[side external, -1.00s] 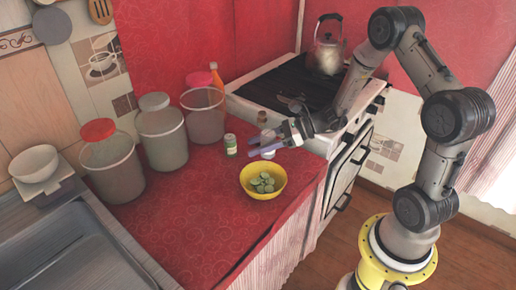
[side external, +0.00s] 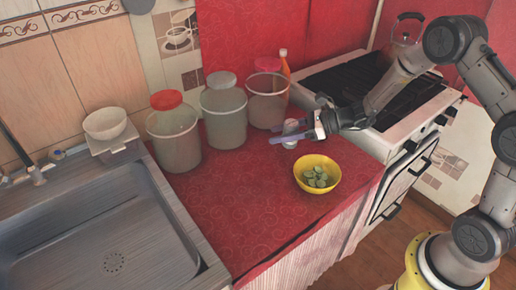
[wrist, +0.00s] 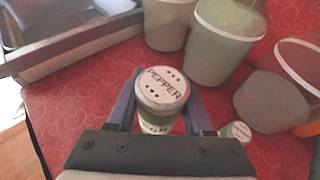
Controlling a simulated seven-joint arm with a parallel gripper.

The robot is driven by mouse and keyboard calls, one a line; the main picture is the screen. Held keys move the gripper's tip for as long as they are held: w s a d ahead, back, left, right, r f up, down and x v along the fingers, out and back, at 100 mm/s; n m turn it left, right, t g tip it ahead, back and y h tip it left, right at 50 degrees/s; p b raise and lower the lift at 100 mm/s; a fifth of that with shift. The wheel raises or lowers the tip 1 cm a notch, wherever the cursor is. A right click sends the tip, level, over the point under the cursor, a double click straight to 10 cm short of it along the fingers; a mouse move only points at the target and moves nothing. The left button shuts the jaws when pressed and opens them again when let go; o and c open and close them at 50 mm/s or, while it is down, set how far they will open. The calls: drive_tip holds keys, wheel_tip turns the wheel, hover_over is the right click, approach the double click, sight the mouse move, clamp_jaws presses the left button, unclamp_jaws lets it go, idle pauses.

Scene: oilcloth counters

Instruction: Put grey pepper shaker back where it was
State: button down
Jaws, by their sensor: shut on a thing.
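The grey pepper shaker (wrist: 163,88), with PEPPER on its pale lid, stands between the fingers of my gripper (wrist: 163,100) in the wrist view. My gripper is shut on it. In the side external view my gripper (side external: 281,134) is over the red counter, left of and behind the yellow bowl, and the shaker's pale top (side external: 291,126) shows between the fingers. Its lower part is hidden, so I cannot tell whether it touches the counter. A second shaker with a green-edged lid (wrist: 236,132) stands to the right in the wrist view.
The yellow bowl (side external: 302,180) holds green pieces. Canisters with red (side external: 175,149), grey (side external: 224,115) and pink (side external: 266,106) lids line the back. An orange bottle (side external: 285,66) is behind them. The stove (side external: 399,132) is right, the sink (side external: 85,225) left.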

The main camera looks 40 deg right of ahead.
drive_tip(key=w+f, duration=0.3)
drive_tip(key=w, duration=0.3)
hover_over(254, 154)
drive_tip(key=s, duration=0.1)
drive_tip(key=f, duration=0.4)
drive_tip(key=shift+s+f, duration=0.15)
drive_tip(key=shift+s, duration=0.05)
drive_tip(key=shift+w+f, duration=0.65)
drive_tip(key=shift+f, duration=1.55)
drive_tip(key=shift+f, duration=0.2)
drive_tip(key=shift+c, duration=1.5)
unclamp_jaws()
drive_tip(key=shift+r, duration=0.1)
